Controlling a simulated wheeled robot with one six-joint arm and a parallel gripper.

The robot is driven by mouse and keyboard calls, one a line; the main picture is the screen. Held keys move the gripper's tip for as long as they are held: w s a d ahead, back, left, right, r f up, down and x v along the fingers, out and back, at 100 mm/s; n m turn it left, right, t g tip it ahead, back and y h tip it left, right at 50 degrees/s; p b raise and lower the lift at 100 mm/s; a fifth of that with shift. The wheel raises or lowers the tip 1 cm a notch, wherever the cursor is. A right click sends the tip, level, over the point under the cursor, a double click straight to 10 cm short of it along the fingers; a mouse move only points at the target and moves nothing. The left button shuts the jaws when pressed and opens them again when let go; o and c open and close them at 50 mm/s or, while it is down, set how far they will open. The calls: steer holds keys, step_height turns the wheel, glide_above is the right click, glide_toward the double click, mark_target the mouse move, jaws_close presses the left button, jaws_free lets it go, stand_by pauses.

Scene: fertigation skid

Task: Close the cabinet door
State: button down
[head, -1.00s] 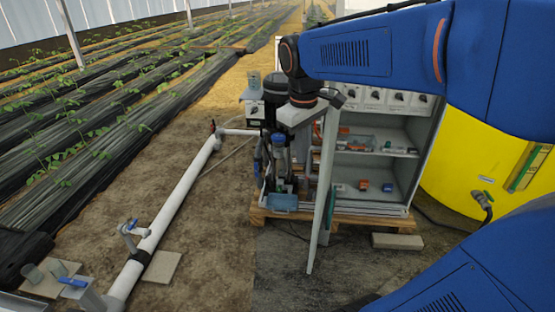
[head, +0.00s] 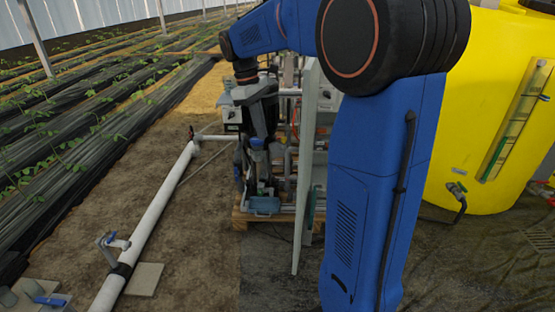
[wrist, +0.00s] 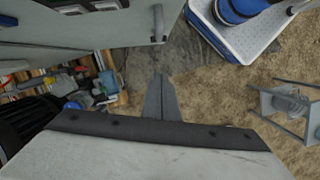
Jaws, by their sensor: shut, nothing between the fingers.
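The cabinet door (head: 303,165) is a pale grey panel in the head view. It stands open, nearly edge-on, sticking out towards me from the cabinet. The cabinet is mostly hidden behind my arm. My gripper (head: 257,125) is to the left of the door, on its outer side, pointing down, with a visible gap to it. In the wrist view, my gripper's fingers (wrist: 159,98) are together and hold nothing. A grey panel (wrist: 85,32), which looks like the door, shows at the upper left there, clear of the fingers.
Pump equipment with a blue-topped part (head: 262,205) stands on a wooden pallet behind my gripper. A white pipe (head: 155,215) with a valve runs along the ground at left. A yellow tank (head: 470,130) is at right. Bare soil lies between pipe and door.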

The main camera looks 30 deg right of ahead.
steer(key=s+d+f, duration=0.4)
steer(key=f, duration=0.6)
stand_by(0.4)
steer(key=shift+s, duration=0.15)
